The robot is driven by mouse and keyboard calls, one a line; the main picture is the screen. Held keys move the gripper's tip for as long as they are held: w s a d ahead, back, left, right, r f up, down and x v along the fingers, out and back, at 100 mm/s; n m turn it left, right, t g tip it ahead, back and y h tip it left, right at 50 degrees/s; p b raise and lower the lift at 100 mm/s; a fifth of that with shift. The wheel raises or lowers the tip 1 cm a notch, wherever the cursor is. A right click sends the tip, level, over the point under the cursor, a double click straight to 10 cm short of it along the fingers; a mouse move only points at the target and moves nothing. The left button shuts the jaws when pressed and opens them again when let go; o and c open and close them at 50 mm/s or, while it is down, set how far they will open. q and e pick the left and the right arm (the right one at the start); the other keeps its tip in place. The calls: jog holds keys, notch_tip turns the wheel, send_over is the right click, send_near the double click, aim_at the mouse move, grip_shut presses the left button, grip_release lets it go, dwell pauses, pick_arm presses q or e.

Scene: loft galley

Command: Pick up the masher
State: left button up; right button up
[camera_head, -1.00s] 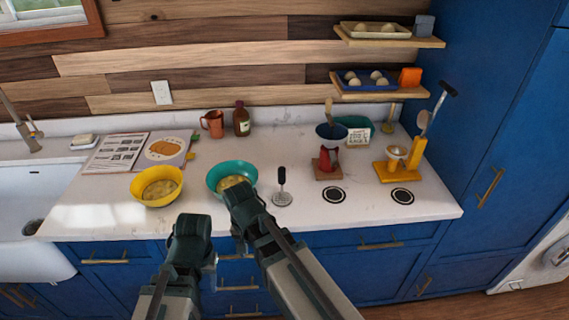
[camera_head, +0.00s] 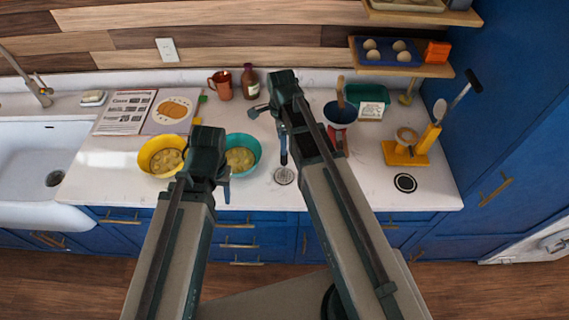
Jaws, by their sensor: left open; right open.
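The masher (camera_head: 284,176) stands on the white counter, right of the teal bowl. Its round pale base shows clearly, while its dark upright handle is partly hidden by or overlaps my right gripper. My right gripper (camera_head: 275,105) is open and reaches out above the counter, appearing just beyond the masher in the picture. I cannot tell its height or whether it touches the handle. My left gripper (camera_head: 207,158) is open and empty, in front of the yellow and teal bowls and left of the masher.
A yellow bowl (camera_head: 157,155) and a teal bowl (camera_head: 246,151) hold yellowish food. A copper mug (camera_head: 221,85) and brown bottle (camera_head: 250,82) stand behind. A blue pot (camera_head: 340,113) and yellow stand (camera_head: 404,154) are to the right. An egg shelf (camera_head: 405,70) overhangs the back right.

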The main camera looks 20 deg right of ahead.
aim_at(284, 165)
notch_tip(284, 165, down, 8)
jog(key=b, duration=0.7)
jog(key=shift+f+b, duration=0.15)
jog(key=shift+b, duration=0.15)
jog(key=f+b, duration=0.5)
jog(key=shift+s+d+f, duration=0.1)
jog(key=shift+d, duration=0.15)
grip_shut()
